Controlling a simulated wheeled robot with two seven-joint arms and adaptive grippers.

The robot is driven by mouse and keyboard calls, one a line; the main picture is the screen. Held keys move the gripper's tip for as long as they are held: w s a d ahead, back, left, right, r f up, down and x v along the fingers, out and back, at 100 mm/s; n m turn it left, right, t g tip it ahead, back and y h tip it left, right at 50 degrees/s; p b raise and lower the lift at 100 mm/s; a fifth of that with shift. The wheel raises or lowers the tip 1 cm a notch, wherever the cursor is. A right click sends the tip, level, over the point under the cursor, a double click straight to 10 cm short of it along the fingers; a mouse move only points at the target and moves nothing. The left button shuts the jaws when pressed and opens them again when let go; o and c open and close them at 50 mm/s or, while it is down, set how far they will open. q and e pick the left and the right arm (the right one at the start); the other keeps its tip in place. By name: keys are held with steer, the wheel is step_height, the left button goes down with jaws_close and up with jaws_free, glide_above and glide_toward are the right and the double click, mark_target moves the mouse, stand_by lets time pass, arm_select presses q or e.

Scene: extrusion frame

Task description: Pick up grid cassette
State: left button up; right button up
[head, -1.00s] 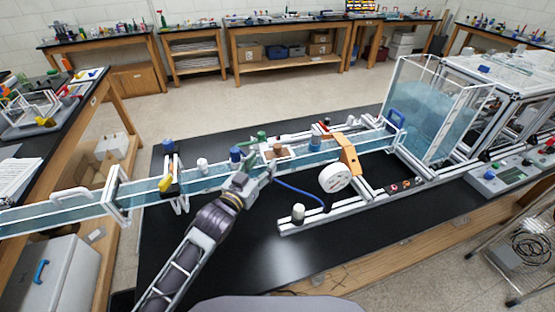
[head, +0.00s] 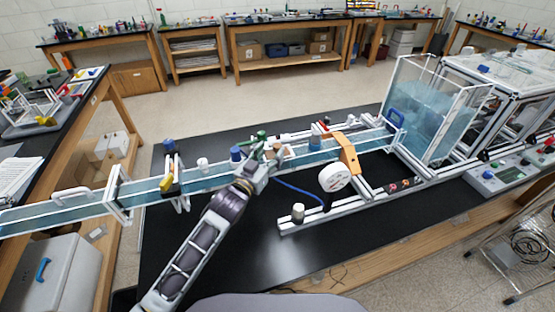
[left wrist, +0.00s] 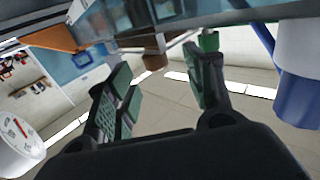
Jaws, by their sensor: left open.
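My left gripper (head: 262,156) is at the near side of the long clear water channel (head: 210,181), around its middle. In the left wrist view the gripper (left wrist: 163,62) is open, its green-padded fingers apart with nothing held. A small brown block (left wrist: 154,56) shows beyond and between the fingertips, under the channel; I see no contact. In the head view a brown piece (head: 279,148) sits at the channel just right of the gripper, partly hidden by it. I cannot tell for sure which part is the grid cassette. My right gripper is out of view.
A white round gauge (head: 333,177) on an orange bracket (head: 348,152) stands right of the gripper. A blue-capped cylinder (head: 237,154) is close on its left. A clear tank (head: 425,105) is at the right. The black bench top (head: 260,246) in front is mostly clear.

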mark_target(276, 148)
arm_select(q)
steer(key=shift+p+x, duration=0.5)
steer(key=shift+x, duration=2.15)
steer(key=shift+s+d, duration=0.15)
steer(key=shift+d, duration=0.05)
jaws_close()
